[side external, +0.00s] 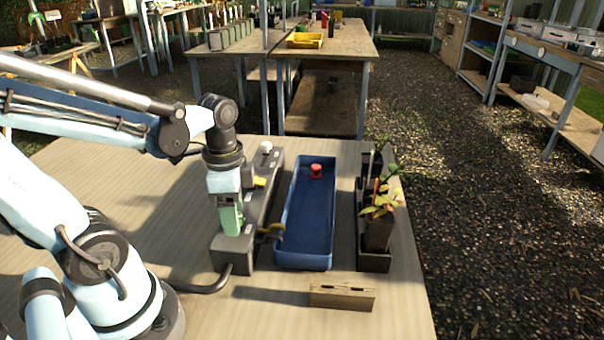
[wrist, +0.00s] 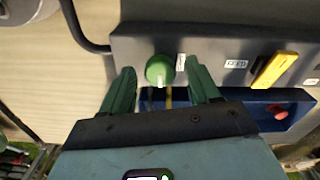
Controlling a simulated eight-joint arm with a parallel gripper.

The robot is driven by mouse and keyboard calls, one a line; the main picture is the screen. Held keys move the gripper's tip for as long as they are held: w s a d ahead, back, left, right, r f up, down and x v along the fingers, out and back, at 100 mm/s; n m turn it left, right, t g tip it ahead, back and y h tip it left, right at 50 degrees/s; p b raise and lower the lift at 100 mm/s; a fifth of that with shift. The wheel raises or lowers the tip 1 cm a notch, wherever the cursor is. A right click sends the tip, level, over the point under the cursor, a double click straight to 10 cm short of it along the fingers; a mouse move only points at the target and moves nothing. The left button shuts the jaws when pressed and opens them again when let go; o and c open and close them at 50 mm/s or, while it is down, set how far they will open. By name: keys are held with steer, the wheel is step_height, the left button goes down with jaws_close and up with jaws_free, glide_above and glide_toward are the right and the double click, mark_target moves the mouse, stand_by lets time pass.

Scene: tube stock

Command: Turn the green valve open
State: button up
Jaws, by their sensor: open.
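The green valve (wrist: 159,70) is a round knob with a pale mark, on a dark grey manifold block (wrist: 215,45). In the wrist view it lies between the fingertips of my gripper (wrist: 160,66), one green finger on each side, with gaps visible. My gripper is open and holds nothing. In the side external view my gripper (side external: 231,222) points down over the near end of the block (side external: 264,205). The valve cannot be told apart from the green fingers there, so its height below the fingertips is unclear.
A yellow lever (wrist: 274,69) sits farther along the block, with a white knob (side external: 266,147) at its far end. A blue tray (side external: 304,225) with a red knob-like piece (side external: 316,170) stands beside it. Potted plants (side external: 379,222) stand right; a wooden block (side external: 342,296) lies in front.

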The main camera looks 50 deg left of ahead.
steer(key=c, duration=1)
steer(key=shift+c, duration=0.2)
steer(key=n, duration=0.4)
steer(key=shift+n, duration=0.3)
steer(key=n, duration=0.4)
steer(key=shift+n, duration=0.3)
steer(key=n, duration=0.4)
steer(key=shift+n, duration=2.4)
